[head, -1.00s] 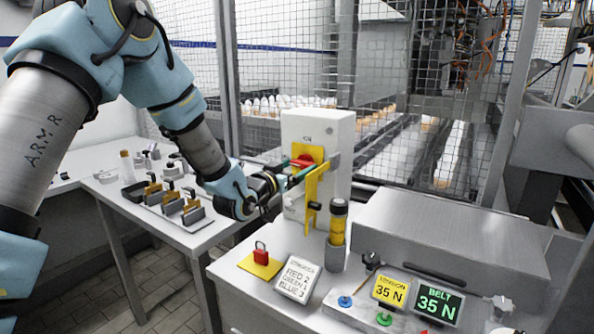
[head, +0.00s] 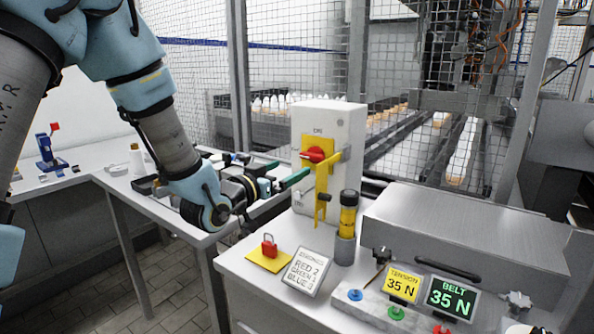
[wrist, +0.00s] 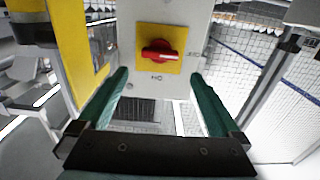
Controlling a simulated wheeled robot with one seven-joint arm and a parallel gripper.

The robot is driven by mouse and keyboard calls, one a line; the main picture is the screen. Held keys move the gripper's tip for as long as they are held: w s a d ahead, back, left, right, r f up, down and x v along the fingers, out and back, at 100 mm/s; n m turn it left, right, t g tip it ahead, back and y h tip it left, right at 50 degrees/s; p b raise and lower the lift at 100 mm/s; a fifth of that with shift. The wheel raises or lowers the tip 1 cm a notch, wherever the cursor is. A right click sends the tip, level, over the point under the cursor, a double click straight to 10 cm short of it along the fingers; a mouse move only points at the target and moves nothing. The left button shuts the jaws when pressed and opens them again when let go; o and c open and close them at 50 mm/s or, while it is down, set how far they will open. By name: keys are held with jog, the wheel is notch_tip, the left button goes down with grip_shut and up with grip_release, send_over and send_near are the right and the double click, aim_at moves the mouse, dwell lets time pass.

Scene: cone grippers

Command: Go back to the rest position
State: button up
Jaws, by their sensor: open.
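My gripper (head: 284,172) has green fingers and is open and empty. It points to the right, a little left of the white switch box (head: 340,125). In the wrist view the two green fingers of my gripper (wrist: 160,90) stand wide apart with nothing between them. The red rotary switch (head: 314,155) sits on a yellow plate on the box. In the wrist view the red switch (wrist: 160,56) lies beyond the fingertips, apart from them. A yellow hasp (head: 322,185) hangs from the box front beside the switch.
A red padlock (head: 269,246) lies on a yellow pad, next to a sign (head: 304,272) on the near bench. A yellow-and-black cylinder (head: 347,222) stands in front of the box. A wire mesh fence (head: 290,60) runs behind. A side table (head: 120,178) is at left.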

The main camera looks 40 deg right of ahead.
jog(key=shift+v, duration=0.8)
jog(key=shift+a, duration=0.1)
jog(key=w+a+f+n+t+y, duration=0.1)
jog(key=w+a+f+n+y, duration=0.1)
jog(key=w+a+y, duration=0.35)
jog(key=w+a+f+n+t+y+p, duration=0.1)
jog(key=w+a+f+n+y, duration=0.15)
jog(key=a, duration=0.65)
jog(key=w+a+f+n+t+y, duration=0.1)
jog(key=w+a+n+y, duration=0.15)
jog(key=w+a, duration=0.4)
jog(key=s+a+f+n+g+y+p, duration=0.1)
jog(key=s+a+n+y, duration=0.15)
jog(key=a, duration=0.65)
jog(key=s+a+f+n+g+y, duration=0.1)
jog(key=s+a+y, duration=0.2)
jog(key=a, duration=0.6)
jog(key=s+a+n+g+y, duration=0.1)
jog(key=s+a+n+g, duration=0.2)
jog(key=s+a, duration=0.5)
jog(key=shift+s+g, duration=0.35)
jog(key=shift+g, duration=0.15)
jog(key=shift+a+r, duration=0.15)
jog(key=shift+c, duration=0.2)
